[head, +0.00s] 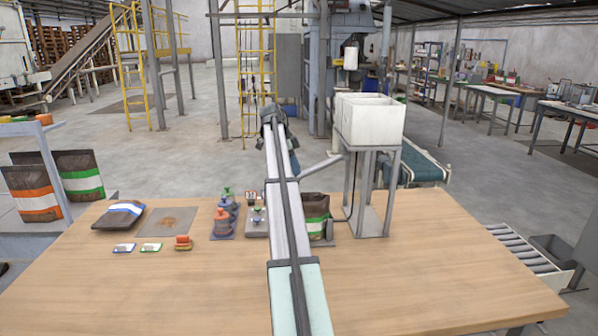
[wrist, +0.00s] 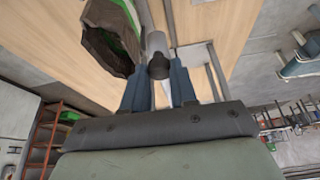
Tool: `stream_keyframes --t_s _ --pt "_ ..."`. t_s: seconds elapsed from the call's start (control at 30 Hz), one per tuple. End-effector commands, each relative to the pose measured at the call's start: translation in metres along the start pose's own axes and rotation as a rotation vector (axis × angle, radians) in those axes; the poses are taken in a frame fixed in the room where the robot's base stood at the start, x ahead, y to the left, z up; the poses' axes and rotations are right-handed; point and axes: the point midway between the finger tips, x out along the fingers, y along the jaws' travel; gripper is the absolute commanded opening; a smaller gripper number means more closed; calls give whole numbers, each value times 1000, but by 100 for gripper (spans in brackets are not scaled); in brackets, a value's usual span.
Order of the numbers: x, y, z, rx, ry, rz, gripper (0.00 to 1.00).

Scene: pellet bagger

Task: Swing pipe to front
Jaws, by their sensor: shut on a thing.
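The pale grey pipe (head: 322,165) slants down and left from beneath the white hopper (head: 371,122) on its grey stand. Its near end is hidden behind my arm in the head view. In the wrist view the pipe (wrist: 156,42) ends in a dark tip (wrist: 159,67) between the blue-grey fingers of my gripper (wrist: 160,75), which are closed on it. My gripper is mostly hidden by my arm in the head view. An open brown bag with a green band (head: 317,210) stands on the table below the pipe; it also shows left of the pipe in the wrist view (wrist: 125,18).
Left of my arm on the wooden table (head: 420,280) are colored stampers (head: 222,217), small cards (head: 151,247) and a lying bag (head: 121,214). Filled bags (head: 78,174) stand at the far left. A roller conveyor (head: 522,247) is at right. The table's right front is clear.

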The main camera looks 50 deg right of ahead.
Motion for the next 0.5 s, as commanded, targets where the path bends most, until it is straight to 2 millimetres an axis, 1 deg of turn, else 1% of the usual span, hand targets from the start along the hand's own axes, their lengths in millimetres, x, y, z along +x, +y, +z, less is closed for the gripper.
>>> stream_keyframes --t_s 0.03,0.2,0.3,0.5 --pt "-2 -13 1 33 0 15 0" --pt "-3 -35 2 149 0 62 0" --pt "-2 -45 2 203 0 84 0" --pt "-1 -58 1 279 -1 115 0"
